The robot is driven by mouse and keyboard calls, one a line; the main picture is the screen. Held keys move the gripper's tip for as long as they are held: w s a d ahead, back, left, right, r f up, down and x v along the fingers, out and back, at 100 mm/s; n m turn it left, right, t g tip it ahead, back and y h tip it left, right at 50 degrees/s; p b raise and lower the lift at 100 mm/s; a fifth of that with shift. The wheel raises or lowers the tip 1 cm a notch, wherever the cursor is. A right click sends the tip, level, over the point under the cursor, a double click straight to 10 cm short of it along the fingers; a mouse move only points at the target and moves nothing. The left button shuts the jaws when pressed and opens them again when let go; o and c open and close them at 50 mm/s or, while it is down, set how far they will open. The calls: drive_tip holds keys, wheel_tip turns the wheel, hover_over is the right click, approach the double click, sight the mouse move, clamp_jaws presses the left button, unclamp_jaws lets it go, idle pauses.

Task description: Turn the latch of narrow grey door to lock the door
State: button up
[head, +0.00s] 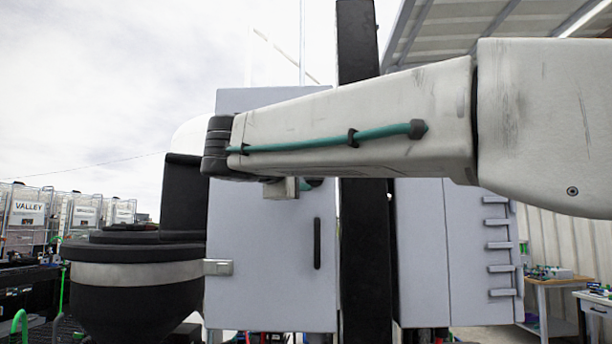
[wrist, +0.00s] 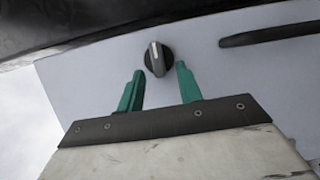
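The narrow grey door (head: 262,270) stands shut in the middle of the head view, partly behind my arm. Its latch (wrist: 157,59) is a round dark knob with a pale pointer stripe, nearly upright in the wrist view; it is hidden in the head view. My gripper (wrist: 159,69) is open, its two green fingers pointing at the door, one on each side of the knob's lower part. Gaps show between the knob and both fingers. I cannot tell whether the tips reach past the knob's front face. In the head view my gripper is mostly hidden by my arm.
A dark bar handle (head: 317,243) is on the door; it also shows at upper right in the wrist view (wrist: 270,36). A black round vessel (head: 135,285) stands left of the door. Another grey cabinet (head: 425,250) with several hinges stands to the right.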

drive_tip(key=v, duration=0.6)
drive_tip(key=shift+s+a, duration=0.15)
drive_tip(key=shift+s, duration=0.2)
